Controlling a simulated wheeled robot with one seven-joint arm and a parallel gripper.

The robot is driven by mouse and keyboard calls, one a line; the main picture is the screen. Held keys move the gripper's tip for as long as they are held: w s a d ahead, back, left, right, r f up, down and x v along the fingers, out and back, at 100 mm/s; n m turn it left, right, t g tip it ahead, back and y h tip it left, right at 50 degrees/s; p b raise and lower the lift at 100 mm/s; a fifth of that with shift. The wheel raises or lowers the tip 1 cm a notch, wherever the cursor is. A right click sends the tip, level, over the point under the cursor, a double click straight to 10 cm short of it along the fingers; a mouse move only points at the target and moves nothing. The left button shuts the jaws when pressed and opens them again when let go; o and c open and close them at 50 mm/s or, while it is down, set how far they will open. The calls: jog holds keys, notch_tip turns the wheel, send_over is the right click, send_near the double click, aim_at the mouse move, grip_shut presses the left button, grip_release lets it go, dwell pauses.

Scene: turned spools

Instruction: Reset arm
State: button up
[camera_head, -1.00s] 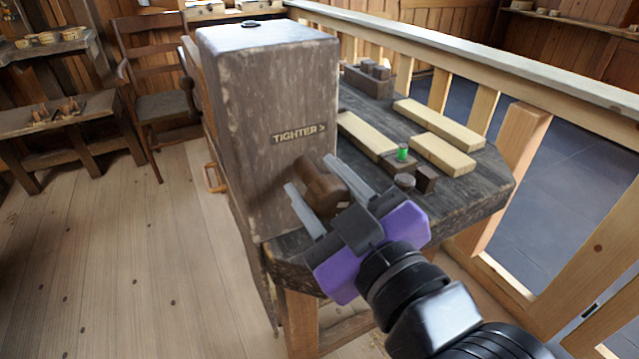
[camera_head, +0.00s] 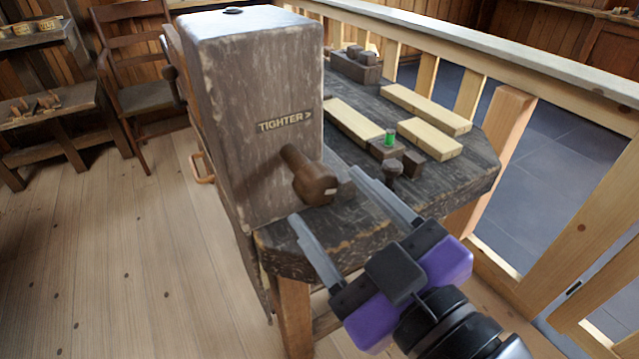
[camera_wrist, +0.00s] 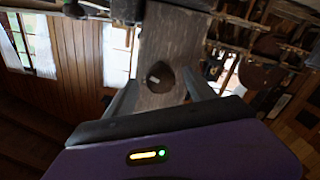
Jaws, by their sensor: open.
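My gripper (camera_head: 346,218), with a purple body and two grey fingers, is open and empty. In the head view it is in front of and below a brown wooden knob (camera_head: 312,182), apart from it. The knob sticks out of a tall weathered wooden box (camera_head: 265,95) marked "TIGHTER >". In the wrist view the knob (camera_wrist: 160,78) shows beyond the fingers, roughly between them, with the box face (camera_wrist: 172,40) behind it. The left finger overlaps the front edge of the dark table (camera_head: 340,235) in the head view.
On the table lie pale wooden boards (camera_head: 425,108), a small dark block with a green piece (camera_head: 389,138), and a dark rack (camera_head: 355,68). A wooden railing (camera_head: 480,60) runs behind. A chair (camera_head: 140,95) stands at the left. The plank floor (camera_head: 130,260) is clear.

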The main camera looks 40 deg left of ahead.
jog(key=shift+s+d, duration=0.2)
jog(key=shift+d, duration=0.25)
jog(key=w+d+f+m+t+h, duration=0.2)
jog(key=d+f+m+t+h, duration=0.55)
jog(key=d+f+m, duration=0.6)
jog(key=s+d+f+m+h, duration=0.2)
jog(key=s+d+f+h, duration=0.1)
jog(key=s+d+f, duration=0.4)
jog(key=s+d+f+m+h, duration=0.3)
jog(key=s+d+f+h, duration=0.15)
jog(key=d, duration=0.55)
jog(key=s+d+h, duration=0.2)
jog(key=s+d, duration=0.3)
jog(key=s, duration=0.6)
notch_tip(320, 180, up, 20)
jog(key=p, duration=2)
jog(key=shift+w+r, duration=0.25)
jog(key=shift+d+t, duration=0.1)
jog(key=shift+t, duration=0.15)
